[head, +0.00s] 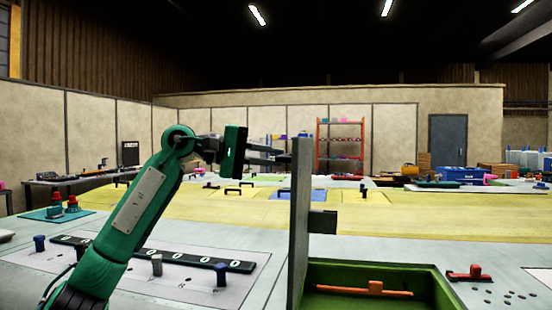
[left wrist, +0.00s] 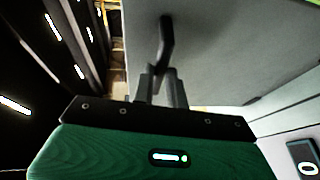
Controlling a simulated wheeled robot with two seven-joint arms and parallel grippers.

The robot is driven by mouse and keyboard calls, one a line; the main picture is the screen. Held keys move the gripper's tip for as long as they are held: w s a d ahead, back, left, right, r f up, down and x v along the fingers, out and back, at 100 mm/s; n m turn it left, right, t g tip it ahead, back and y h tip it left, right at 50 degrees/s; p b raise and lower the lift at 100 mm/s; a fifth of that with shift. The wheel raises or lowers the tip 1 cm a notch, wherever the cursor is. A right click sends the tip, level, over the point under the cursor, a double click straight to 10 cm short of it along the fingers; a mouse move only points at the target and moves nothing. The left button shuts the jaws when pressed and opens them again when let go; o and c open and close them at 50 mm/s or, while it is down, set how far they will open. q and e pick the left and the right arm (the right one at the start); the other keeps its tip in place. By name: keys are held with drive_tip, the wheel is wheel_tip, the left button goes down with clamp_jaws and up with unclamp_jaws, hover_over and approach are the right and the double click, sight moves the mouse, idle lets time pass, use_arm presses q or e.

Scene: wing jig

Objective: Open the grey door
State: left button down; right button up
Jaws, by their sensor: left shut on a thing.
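The grey door (head: 299,220) stands upright, seen nearly edge-on, at the left side of a green-walled compartment (head: 375,268). In the left wrist view the door's flat grey face (left wrist: 225,45) fills the upper right, with a dark handle (left wrist: 166,35) on it. My left gripper (head: 285,156) reaches the door's upper part from the left. In the left wrist view its fingers (left wrist: 160,88) are shut on the handle's end. The handle is hard to make out in the head view. My right gripper is not in view.
A yellow surface (head: 430,220) stretches behind.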

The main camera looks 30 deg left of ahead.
use_arm(q)
drive_tip(key=shift+d+f, duration=0.1)
drive_tip(key=shift+f, duration=0.3)
drive_tip(key=c, duration=1.4)
unclamp_jaws()
drive_tip(key=shift+c, duration=0.2)
drive_tip(key=shift+r, duration=0.1)
